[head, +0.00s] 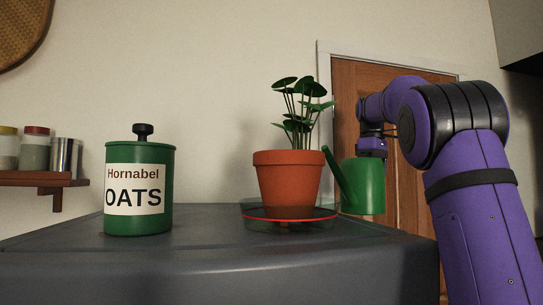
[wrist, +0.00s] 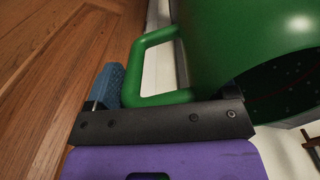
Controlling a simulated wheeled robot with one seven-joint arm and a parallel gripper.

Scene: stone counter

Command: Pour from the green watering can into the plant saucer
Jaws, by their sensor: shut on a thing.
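In the wrist view my gripper (wrist: 122,92) is shut on the can's handle (wrist: 150,43), a blue pad showing next to the handle; the can's dark opening shows at the right. The plant saucer (head: 328,222), see-through with a red edge, sits on the counter under a terracotta pot (head: 288,185) with a leafy plant. Water in the saucer cannot be told.
A green oats canister (head: 140,190) with a black knob stands on the left of the stone counter (head: 205,245). The counter between canister and saucer is clear. A shelf with jars (head: 35,148) is on the wall at left. A wooden door (head: 345,100) is behind my arm.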

